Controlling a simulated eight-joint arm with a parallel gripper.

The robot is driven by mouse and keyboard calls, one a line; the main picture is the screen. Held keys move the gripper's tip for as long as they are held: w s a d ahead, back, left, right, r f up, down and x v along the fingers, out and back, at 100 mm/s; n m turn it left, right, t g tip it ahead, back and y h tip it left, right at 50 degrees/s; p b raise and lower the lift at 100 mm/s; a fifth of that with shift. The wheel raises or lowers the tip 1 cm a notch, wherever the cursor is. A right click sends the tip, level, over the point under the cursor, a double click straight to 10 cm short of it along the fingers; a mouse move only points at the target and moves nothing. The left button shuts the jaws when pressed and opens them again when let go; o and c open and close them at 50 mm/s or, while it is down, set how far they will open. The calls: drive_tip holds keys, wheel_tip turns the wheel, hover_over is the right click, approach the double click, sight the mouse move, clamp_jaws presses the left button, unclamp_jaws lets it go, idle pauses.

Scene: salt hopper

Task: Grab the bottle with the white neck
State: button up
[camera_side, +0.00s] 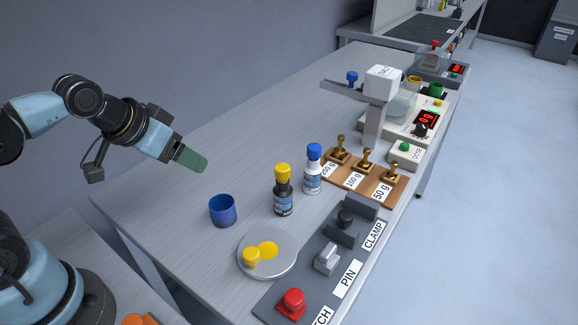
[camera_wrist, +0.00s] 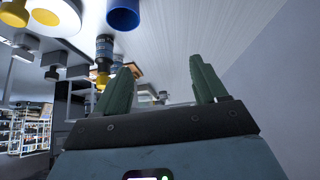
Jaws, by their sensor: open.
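The bottle with the white neck (camera_side: 313,179) has a blue cap and a pale body with a dark label. It stands upright on the bench, just behind and right of a dark bottle with a yellow cap (camera_side: 283,196). In the wrist view, which shows the bench inverted, the dark bottle (camera_wrist: 104,47) is clear and a blue-capped shape beside it is small and partly hidden. My gripper (camera_side: 202,163) is left of both bottles and above the bench, apart from everything. Its green fingers (camera_wrist: 160,65) are spread with nothing between them.
A blue cup (camera_side: 222,211) stands between my gripper and the bottles' front side. A round plate (camera_side: 285,265) holds yellow pieces. A wooden board (camera_side: 378,185) with brass weights and a grey fixture panel (camera_side: 270,307) lie to the right. The bench's back left is clear.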

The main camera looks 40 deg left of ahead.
drive_tip(key=w+d+n+g+h, duration=0.2)
drive_tip(key=w+d+n+h, duration=0.1)
drive_tip(key=w+n, duration=0.25)
drive_tip(key=n+g+h, duration=0.2)
drive_tip(key=n+h, duration=0.8)
drive_tip(key=n, duration=0.5)
approach(307, 164)
drive_tip(key=d+f, duration=0.1)
drive_tip(key=w+d+f, duration=0.1)
drive_tip(key=d, duration=0.1)
drive_tip(key=w+d+f, duration=0.1)
drive_tip(key=d+f, duration=0.1)
drive_tip(key=shift+w, duration=0.25)
drive_tip(key=shift+r+x, duration=0.15)
drive_tip(key=shift+x, duration=1.25)
drive_tip(key=shift+r+x, duration=0.1)
drive_tip(key=shift+x, duration=1.25)
drive_tip(key=shift+s+d, duration=0.1)
drive_tip(key=shift+s, duration=0.1)
drive_tip(key=shift+c, duration=0.3)
drive_tip(key=c, duration=1)
drive_tip(key=shift+c, duration=0.2)
